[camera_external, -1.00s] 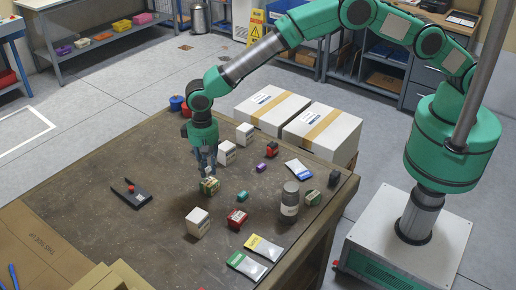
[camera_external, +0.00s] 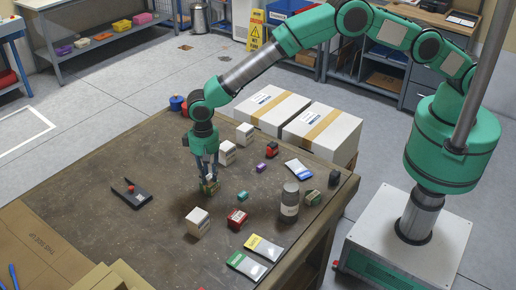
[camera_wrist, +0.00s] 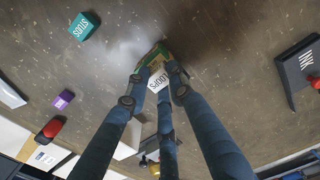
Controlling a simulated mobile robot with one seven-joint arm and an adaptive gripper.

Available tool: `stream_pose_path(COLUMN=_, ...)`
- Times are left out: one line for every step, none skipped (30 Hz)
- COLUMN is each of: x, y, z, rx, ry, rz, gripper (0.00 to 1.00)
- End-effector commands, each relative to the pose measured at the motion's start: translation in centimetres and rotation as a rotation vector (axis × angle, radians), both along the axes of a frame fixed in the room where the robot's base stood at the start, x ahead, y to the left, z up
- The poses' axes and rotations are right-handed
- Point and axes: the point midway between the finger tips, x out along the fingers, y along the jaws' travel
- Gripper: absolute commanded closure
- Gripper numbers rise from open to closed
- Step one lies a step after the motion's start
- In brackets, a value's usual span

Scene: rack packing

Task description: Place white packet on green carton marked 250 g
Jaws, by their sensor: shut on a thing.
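A small white packet (camera_wrist: 158,81) with the letters LOOPS sits between my fingertips in the wrist view. My gripper (camera_external: 209,178) is shut on it, pointing down over the table. The green carton (camera_external: 209,187) with yellowish parts stands directly below my fingertips. It also shows just beyond the packet in the wrist view (camera_wrist: 152,56). The packet overlaps the carton in that view; I cannot tell if they touch. The fingers largely hide the packet in the external view. No 250 g mark is readable.
A white box (camera_external: 198,222) and red carton (camera_external: 237,219) stand in front, a grey bottle (camera_external: 290,203) to the right. A teal block (camera_external: 243,196) lies near the carton. Two more white boxes stand behind.

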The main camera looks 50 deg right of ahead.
Motion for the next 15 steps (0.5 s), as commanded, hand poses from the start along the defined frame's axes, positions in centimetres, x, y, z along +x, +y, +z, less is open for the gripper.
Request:
stream_pose_path(x=-0.01, y=0.00, z=-0.02, rx=0.000, ry=0.000, rz=0.000, gripper=1.00)
stream_pose_path(x=-0.01, y=-0.01, z=-0.07, rx=0.000, ry=0.000, rz=0.000, gripper=1.00)
stream_pose_path(x=-0.01, y=-0.01, z=-0.16, rx=0.000, ry=0.000, rz=0.000, gripper=1.00)
stream_pose_path(x=-0.01, y=-0.01, z=-0.25, rx=0.000, ry=0.000, rz=0.000, gripper=1.00)
stream_pose_path(x=-0.01, y=-0.02, z=-0.33, rx=0.000, ry=0.000, rz=0.000, gripper=1.00)
stream_pose_path(x=-0.01, y=-0.02, z=-0.30, rx=0.000, ry=0.000, rz=0.000, gripper=0.72)
stream_pose_path(x=-0.01, y=-0.02, z=-0.28, rx=0.000, ry=0.000, rz=0.000, gripper=0.66)
stream_pose_path(x=-0.01, y=-0.02, z=-0.27, rx=0.000, ry=0.000, rz=0.000, gripper=0.60)
stream_pose_path(x=-0.01, y=-0.02, z=-0.27, rx=0.000, ry=0.000, rz=0.000, gripper=0.59)
stream_pose_path(x=-0.01, y=-0.02, z=-0.26, rx=0.000, ry=0.000, rz=0.000, gripper=0.59)
stream_pose_path(x=-0.01, y=-0.01, z=-0.26, rx=0.000, ry=0.000, rz=0.000, gripper=0.59)
stream_pose_path(x=-0.01, y=-0.01, z=-0.25, rx=0.000, ry=0.000, rz=0.000, gripper=0.59)
stream_pose_path(x=-0.01, y=-0.01, z=-0.25, rx=0.000, ry=0.000, rz=0.000, gripper=0.59)
stream_pose_path(x=-0.01, y=-0.01, z=-0.25, rx=0.000, ry=0.000, rz=0.000, gripper=0.59)
stream_pose_path(x=-0.01, y=-0.01, z=-0.25, rx=0.000, ry=0.000, rz=0.000, gripper=0.59)
